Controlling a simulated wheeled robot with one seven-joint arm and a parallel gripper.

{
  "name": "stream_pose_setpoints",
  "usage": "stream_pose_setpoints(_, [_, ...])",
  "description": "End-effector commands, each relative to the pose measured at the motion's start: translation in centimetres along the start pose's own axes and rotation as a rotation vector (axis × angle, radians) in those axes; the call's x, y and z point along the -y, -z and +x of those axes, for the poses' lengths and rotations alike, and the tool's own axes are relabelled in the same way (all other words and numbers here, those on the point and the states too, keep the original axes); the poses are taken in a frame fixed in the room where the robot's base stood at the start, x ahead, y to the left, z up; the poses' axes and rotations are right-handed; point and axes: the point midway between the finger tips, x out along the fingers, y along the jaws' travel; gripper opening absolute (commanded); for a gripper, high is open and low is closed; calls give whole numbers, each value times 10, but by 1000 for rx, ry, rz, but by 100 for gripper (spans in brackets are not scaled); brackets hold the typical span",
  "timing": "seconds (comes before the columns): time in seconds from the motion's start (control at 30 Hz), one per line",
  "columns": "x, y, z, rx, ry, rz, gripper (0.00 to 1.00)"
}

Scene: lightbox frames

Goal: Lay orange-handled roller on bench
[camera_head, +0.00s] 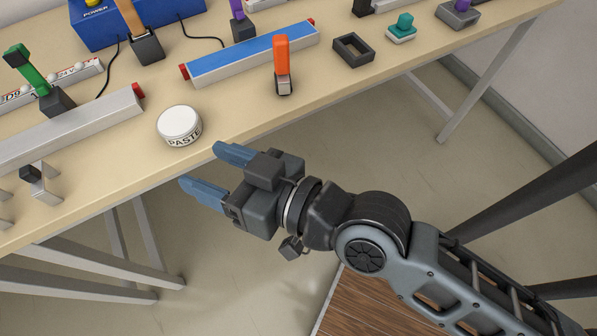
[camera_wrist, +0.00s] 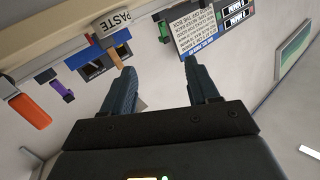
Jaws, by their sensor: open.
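The orange-handled roller (camera_head: 282,58) stands upright on the bench (camera_head: 232,118), handle up, with its small grey end on the bench top near the front edge. In the wrist view the orange handle (camera_wrist: 30,110) shows at the far left. My gripper (camera_head: 200,164) is open and empty, just off the bench's front edge, left of and nearer than the roller. Its two blue fingers point toward the bench near the paste tin. In the wrist view the fingers (camera_wrist: 159,66) are apart with nothing held between them.
A white paste tin (camera_head: 180,127) sits near the front edge. A blue-topped bar (camera_head: 250,54) with red ends lies behind the roller. A dark square frame (camera_head: 353,50) is to its right. Tan (camera_head: 132,20) and green (camera_head: 26,66) handled tools stand left. Clear bench lies between tin and roller.

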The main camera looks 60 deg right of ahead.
Motion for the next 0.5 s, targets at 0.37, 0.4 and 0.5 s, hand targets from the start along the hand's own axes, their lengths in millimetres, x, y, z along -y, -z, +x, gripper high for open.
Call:
stream_pose_setpoints(0.37, [-50, -39, -149, 114, -68, -138, 60])
stream_pose_setpoints(0.4, [-53, -38, -159, 120, -61, -157, 60])
stream_pose_setpoints(0.5, [-60, -34, -178, 128, -44, -192, 60])
